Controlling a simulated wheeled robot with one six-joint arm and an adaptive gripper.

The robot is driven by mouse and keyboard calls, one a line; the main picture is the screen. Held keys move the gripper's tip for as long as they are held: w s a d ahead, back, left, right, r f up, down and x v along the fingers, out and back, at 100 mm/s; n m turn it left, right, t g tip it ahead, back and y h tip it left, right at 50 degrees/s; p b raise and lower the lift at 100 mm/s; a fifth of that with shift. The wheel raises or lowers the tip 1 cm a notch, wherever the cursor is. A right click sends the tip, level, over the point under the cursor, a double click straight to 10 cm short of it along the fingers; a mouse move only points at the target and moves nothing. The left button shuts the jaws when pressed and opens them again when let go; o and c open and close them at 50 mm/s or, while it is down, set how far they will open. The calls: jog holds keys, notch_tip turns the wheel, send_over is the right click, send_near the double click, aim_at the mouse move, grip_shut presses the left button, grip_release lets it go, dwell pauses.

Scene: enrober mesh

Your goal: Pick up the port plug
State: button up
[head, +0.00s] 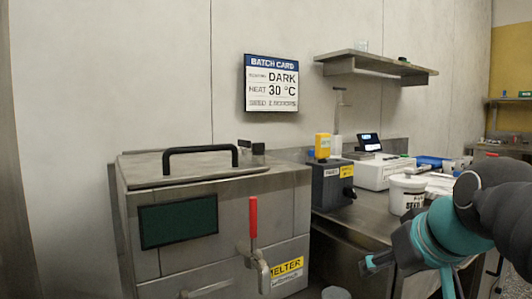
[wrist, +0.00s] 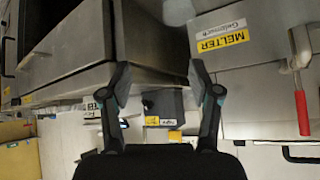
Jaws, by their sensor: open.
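I cannot make out the port plug in either view. The steel melter (head: 222,205) stands left of centre in the head view, with a red-handled valve lever (head: 253,218) on its front. The melter's labelled front also shows at the right of the wrist view (wrist: 262,80), upside down, with the red handle (wrist: 302,113). My gripper (wrist: 155,88) is open and empty, its two fingers well apart. In the head view my gripper (head: 372,262) is at the lower right, in front of the steel bench and apart from the melter.
A dark grey box (head: 331,188) with a yellow device (head: 322,147) on it stands on the bench right of the melter. A white tub (head: 406,194) and white instrument (head: 378,172) stand farther right. A wall shelf (head: 375,64) and batch card (head: 271,83) are above.

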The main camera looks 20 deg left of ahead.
jog(key=w+a+r+n+y, duration=0.2)
jog(key=w+a+r, duration=0.1)
jog(key=a+r, duration=0.25)
jog(key=w+a+r+n+y, duration=0.1)
jog(key=w+a+r, duration=0.3)
jog(key=r, duration=0.3)
jog(key=n+y, duration=0.3)
jog(key=y, duration=0.1)
send_near(258, 153)
notch_tip(258, 153, up, 3)
jog(key=d, duration=0.2)
jog(key=shift+t+h, duration=0.3)
jog(key=x, duration=0.7)
jog(key=shift+a, duration=0.45)
jog(key=shift+s+a+x, duration=0.1)
jog(key=shift+x, duration=1.2)
jog(key=shift+s+a+x, duration=0.1)
jog(key=shift+s+x, duration=0.05)
jog(key=shift+x, duration=1.15)
jog(key=shift+c, duration=0.2)
jog(key=c, duration=1)
